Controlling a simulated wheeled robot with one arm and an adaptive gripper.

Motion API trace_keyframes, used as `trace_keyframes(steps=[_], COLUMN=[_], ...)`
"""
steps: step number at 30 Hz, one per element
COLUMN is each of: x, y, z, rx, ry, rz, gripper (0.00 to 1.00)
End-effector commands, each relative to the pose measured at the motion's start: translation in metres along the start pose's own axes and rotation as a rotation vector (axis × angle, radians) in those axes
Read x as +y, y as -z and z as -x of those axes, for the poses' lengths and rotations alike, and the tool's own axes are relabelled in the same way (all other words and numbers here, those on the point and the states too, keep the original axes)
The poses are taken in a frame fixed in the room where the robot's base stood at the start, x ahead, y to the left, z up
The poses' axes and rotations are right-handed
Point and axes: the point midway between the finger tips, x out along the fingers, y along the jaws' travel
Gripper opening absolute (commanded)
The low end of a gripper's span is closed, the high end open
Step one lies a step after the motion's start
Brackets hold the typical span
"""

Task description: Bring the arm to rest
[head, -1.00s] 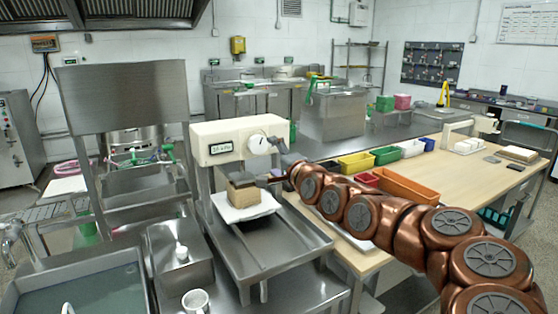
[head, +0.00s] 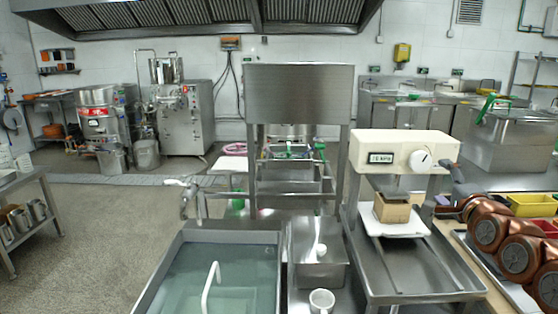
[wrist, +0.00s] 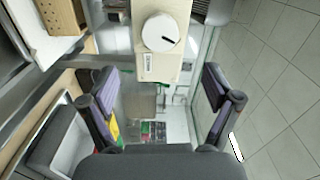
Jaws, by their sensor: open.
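My copper-coloured arm (head: 500,240) reaches in from the right edge of the head view, over the bench. My gripper (head: 455,187) is at the right side of the cream machine head with a dial (head: 405,147). In the wrist view my gripper (wrist: 160,88) has its two dark fingers spread wide with nothing between them. The dial head (wrist: 160,40) shows ahead of the fingers there. A small open brown box (head: 392,208) stands on a white plate (head: 402,226) under the machine head, left of my gripper. It also shows at the wrist view's top left (wrist: 62,18).
A water-filled sink (head: 225,270) and a steel box with a white knob (head: 318,262) are left of the machine. A white mug (head: 321,300) stands in front. Yellow bins (head: 532,204) lie by my arm. Open floor (head: 90,240) is at the left.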

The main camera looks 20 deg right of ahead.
Motion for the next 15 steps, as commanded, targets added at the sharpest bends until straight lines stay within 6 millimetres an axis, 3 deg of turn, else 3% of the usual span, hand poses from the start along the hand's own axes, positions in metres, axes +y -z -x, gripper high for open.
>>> trace_keyframes(steps=[7,15], x=[0.0,0.018], y=[-0.001,-0.107], z=[0.0,-0.005], rx=[-0.002,-0.223], ry=[-0.002,-0.231], rz=[0.001,0.23], gripper=[0.89,0.89])
